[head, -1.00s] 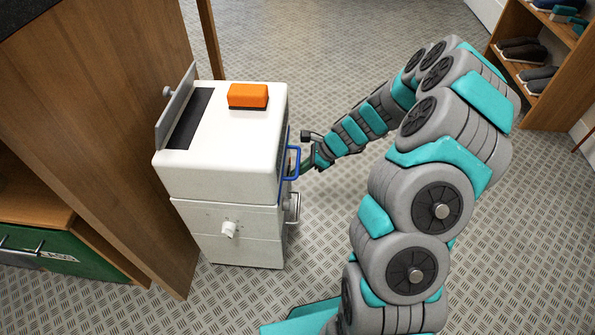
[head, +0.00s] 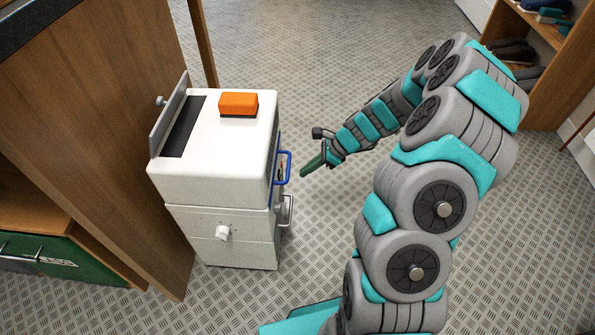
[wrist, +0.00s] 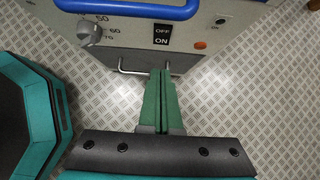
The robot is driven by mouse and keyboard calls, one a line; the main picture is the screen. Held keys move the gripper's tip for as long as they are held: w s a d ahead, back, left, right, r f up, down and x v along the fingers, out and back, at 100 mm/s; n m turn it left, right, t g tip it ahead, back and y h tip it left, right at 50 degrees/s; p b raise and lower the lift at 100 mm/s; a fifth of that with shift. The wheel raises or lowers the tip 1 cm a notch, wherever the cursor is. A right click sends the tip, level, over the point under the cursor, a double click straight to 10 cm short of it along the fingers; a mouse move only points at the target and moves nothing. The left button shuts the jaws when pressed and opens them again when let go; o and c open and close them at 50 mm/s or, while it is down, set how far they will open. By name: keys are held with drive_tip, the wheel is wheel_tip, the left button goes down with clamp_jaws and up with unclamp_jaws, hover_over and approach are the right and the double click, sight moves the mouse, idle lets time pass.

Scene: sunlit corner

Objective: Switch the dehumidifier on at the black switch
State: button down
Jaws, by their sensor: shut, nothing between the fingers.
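The white dehumidifier (head: 225,150) stands on the floor at the left of the head view, with an orange block (head: 238,104) on its top. Its front panel shows in the wrist view (wrist: 205,40). The black switch (wrist: 162,35) there has two halves, OFF above and ON below. I cannot tell which half is pressed in. My gripper (head: 303,174) is shut and empty, apart from the panel, to its right in the head view. In the wrist view the green fingers (wrist: 162,72) lie together, their tips just below the switch in the picture.
A blue handle (wrist: 135,8) and a metal handle (wrist: 125,68) stick out from the front. A grey knob (wrist: 88,32) is left of the switch. A wooden cabinet (head: 110,110) stands close behind; a shoe shelf (head: 550,90) is far right. Patterned floor lies open between.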

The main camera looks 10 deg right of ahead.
drive_tip(key=v, duration=0.7)
drive_tip(key=shift+d+r, duration=0.15)
drive_tip(key=shift+r, duration=0.15)
